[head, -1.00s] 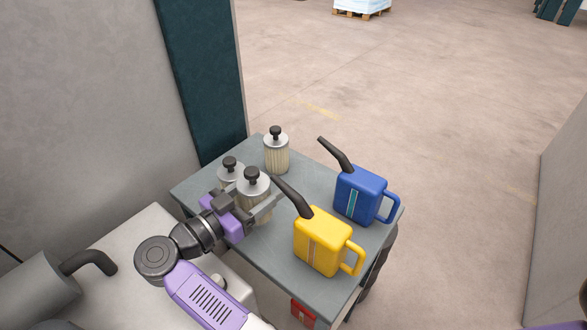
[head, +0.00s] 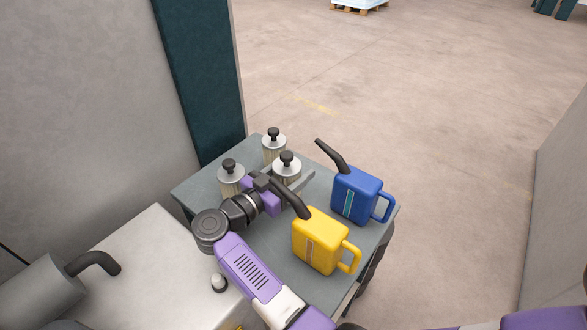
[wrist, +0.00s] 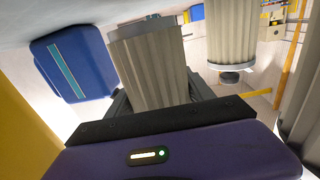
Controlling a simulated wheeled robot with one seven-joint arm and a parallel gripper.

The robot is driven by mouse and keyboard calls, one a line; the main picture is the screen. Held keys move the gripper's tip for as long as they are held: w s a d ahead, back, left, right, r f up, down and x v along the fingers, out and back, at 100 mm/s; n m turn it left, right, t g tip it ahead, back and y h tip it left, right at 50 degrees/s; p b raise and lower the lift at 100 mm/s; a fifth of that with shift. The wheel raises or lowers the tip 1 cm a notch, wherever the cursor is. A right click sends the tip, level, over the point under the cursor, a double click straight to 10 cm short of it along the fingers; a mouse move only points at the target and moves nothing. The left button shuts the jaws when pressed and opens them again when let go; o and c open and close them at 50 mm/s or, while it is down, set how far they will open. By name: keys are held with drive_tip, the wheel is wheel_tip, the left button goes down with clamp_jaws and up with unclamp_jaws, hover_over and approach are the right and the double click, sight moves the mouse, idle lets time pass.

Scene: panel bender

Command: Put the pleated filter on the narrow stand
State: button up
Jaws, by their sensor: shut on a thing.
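A pleated filter (head: 287,168), pale and ribbed with a silver cap and black knob, is held in my gripper (head: 290,184). The gripper is shut on its sides; the jaws and the yellow can's spout hide its lower part. In the wrist view the held filter (wrist: 152,68) stands between the fingers, slightly tilted. I cannot tell whether its base touches the grey table. Two like filters stand on the table, one at the back (head: 273,143) and one to the left (head: 230,178). I cannot make out which surface is the narrow stand.
The grey table (head: 205,190) also carries a yellow can (head: 318,242) close to my gripper and a blue can (head: 358,195) to the right. A grey wall and dark post (head: 200,80) stand at the left. Open floor lies beyond the table.

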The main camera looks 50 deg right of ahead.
drive_tip(key=shift+f, duration=0.6)
drive_tip(key=o, duration=1.6)
drive_tip(key=shift+f, duration=0.1)
drive_tip(key=shift+c, duration=0.2)
drive_tip(key=shift+o, duration=0.2)
drive_tip(key=shift+s+f, duration=0.1)
drive_tip(key=a+r+b, duration=0.1)
drive_tip(key=a+b, duration=0.1)
drive_tip(key=a, duration=1)
drive_tip(key=shift+w+r+b, duration=0.3)
drive_tip(key=shift+w, duration=0.1)
